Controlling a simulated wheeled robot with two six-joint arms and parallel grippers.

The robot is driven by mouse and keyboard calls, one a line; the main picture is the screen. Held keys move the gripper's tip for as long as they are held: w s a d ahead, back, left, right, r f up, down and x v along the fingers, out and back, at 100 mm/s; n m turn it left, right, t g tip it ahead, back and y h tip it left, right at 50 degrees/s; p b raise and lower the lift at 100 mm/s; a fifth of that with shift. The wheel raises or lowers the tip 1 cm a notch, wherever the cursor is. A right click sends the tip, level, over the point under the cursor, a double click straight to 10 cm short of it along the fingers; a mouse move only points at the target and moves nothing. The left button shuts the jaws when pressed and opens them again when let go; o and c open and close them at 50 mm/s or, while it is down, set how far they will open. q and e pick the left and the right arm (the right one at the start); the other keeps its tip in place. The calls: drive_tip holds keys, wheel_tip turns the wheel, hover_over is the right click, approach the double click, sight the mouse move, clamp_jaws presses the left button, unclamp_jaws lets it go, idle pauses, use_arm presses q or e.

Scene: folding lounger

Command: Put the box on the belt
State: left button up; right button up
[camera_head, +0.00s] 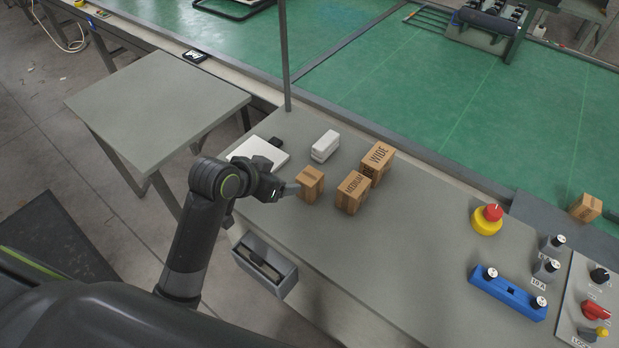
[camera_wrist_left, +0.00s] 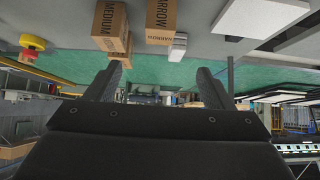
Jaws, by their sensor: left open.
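Three brown cardboard boxes stand on the grey table: a small narrow box (camera_head: 310,184), a medium box (camera_head: 351,192) and a wide box (camera_head: 377,163). My left gripper (camera_head: 291,189) is open and empty, close to the left side of the narrow box; I cannot tell whether it touches. The green belt (camera_head: 440,100) runs behind the table. My right gripper is out of view.
A thin post (camera_head: 285,60) rises at the table's back edge. Another box (camera_head: 585,207) sits far right near the belt's edge. A red-and-yellow button (camera_head: 487,220) and blue control box (camera_head: 508,292) stand right.

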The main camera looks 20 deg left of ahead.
sight(308, 178)
use_arm(q)
drive_tip(key=p+x, duration=0.1)
drive_tip(key=x, duration=1.1)
drive_tip(key=shift+w+f, duration=0.1)
drive_tip(key=shift+w, duration=0.05)
drive_tip(key=shift+w+d+f+p, duration=0.15)
drive_tip(key=shift+w+f+p, duration=0.05)
drive_tip(key=shift+p, duration=0.2)
drive_tip(key=shift+p+x, duration=0.5)
drive_tip(key=shift+x, duration=1.75)
drive_tip(key=c, duration=1.2)
